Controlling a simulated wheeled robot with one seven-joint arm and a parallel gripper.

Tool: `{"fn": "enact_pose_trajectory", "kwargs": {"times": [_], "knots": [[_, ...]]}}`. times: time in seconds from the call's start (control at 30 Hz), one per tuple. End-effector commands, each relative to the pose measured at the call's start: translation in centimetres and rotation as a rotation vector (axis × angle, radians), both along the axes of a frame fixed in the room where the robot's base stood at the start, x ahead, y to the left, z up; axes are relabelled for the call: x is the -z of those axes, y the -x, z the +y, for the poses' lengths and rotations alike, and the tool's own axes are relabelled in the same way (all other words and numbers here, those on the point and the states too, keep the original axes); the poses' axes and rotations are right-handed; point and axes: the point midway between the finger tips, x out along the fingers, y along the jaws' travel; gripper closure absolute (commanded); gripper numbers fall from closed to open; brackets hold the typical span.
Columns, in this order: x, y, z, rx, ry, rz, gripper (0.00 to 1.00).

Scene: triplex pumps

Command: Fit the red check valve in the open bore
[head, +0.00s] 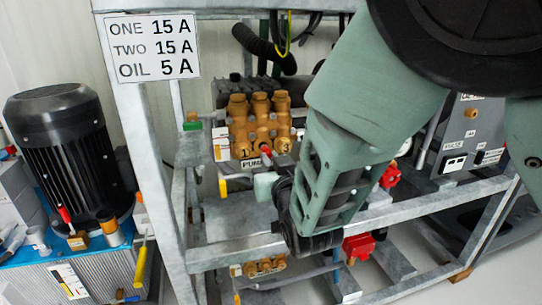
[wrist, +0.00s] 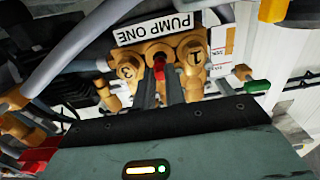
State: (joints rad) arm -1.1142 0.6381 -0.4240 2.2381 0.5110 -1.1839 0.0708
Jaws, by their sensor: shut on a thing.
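The brass pump (head: 257,125) sits in the frame's upper bay, with ports marked 1 and 3 on its front face. It also shows in the wrist view (wrist: 190,50), upside down, behind the PUMP ONE label. My gripper (wrist: 160,84) is shut on the red check valve (wrist: 159,68), at the middle position between ports 1 and 3. The head view shows the red valve (head: 265,149) as a small spot against the pump front, just above my gripper (head: 267,168).
A green-handled valve (head: 192,126) and a yellow handle (head: 222,188) stick out left of the pump. Steel rails (head: 230,250) run below my arm. A second, lower brass pump (head: 264,266) and red valves (head: 358,247) lie below. A black motor (head: 72,140) stands left.

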Motion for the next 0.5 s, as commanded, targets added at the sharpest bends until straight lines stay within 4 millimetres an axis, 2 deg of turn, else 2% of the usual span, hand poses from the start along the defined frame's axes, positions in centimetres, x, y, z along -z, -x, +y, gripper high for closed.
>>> {"fn": "enact_pose_trajectory", "kwargs": {"times": [0.5], "knots": [[0.01, -0.75, 0.18, 0.000, 0.000, 0.000, 1.00]]}}
